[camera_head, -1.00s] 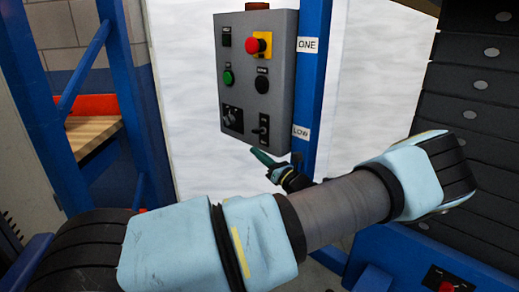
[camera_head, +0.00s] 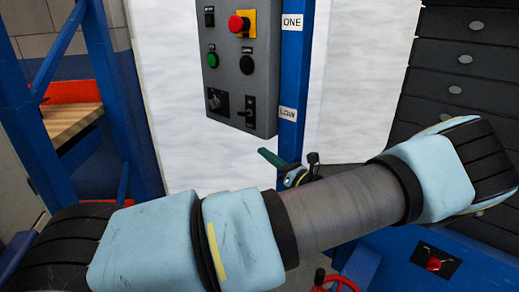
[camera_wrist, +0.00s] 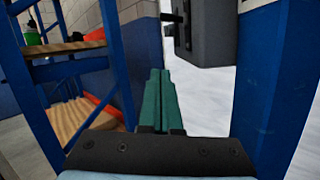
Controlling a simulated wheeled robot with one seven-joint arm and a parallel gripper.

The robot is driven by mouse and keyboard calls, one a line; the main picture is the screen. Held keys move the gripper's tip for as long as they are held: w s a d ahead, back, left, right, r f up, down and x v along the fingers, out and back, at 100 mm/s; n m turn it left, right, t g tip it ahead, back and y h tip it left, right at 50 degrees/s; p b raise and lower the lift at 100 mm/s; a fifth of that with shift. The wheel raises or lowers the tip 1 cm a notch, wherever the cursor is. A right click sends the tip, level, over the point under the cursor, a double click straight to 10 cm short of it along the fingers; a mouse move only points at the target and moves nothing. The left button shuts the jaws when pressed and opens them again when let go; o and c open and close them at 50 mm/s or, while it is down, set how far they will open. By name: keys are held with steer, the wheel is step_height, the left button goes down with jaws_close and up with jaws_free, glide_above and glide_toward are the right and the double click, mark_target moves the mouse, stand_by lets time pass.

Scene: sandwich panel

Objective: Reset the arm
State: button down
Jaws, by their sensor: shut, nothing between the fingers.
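My gripper (camera_head: 268,157) shows in the head view just below the grey control panel, past my arm. Its green fingers are together and hold nothing; they also show in the wrist view (camera_wrist: 157,100), side by side. The panel (camera_head: 262,75) hangs on a blue post and carries a red button on a yellow plate (camera_head: 240,25), a green button (camera_head: 212,60), a black button and black switches. In the wrist view only the panel's lower part (camera_wrist: 215,35) shows, up and right of the fingers. The gripper is apart from the panel.
The blue post (camera_head: 294,85) with ONE and LOW labels stands right of the panel. A blue rack (camera_head: 110,90) with a wooden shelf (camera_head: 68,122) is at left. Dark drawers (camera_head: 450,85) and a red valve wheel (camera_head: 335,283) are at right.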

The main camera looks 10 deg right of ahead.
steer(key=s+a+f+n+g+p, duration=0.1)
steer(key=s+a+f+n+g, duration=0.1)
steer(key=a+n+g, duration=0.65)
steer(key=s+a+f+n+g, duration=0.25)
steer(key=a+n+g, duration=0.3)
steer(key=a, duration=0.65)
steer(key=s+a+r+n+g+h+p, duration=0.1)
steer(key=s+r+n+h, duration=0.3)
steer(key=n, duration=0.4)
steer(key=s+a+r+n+h+p, duration=0.1)
steer(key=s+a+r+n+h, duration=0.3)
steer(key=r+n+h, duration=0.3)
steer(key=shift+a+r+n+g, duration=0.3)
steer(key=shift+r+n+g, duration=0.1)
steer(key=shift+r+n, duration=0.35)
steer(key=shift+s, duration=0.1)
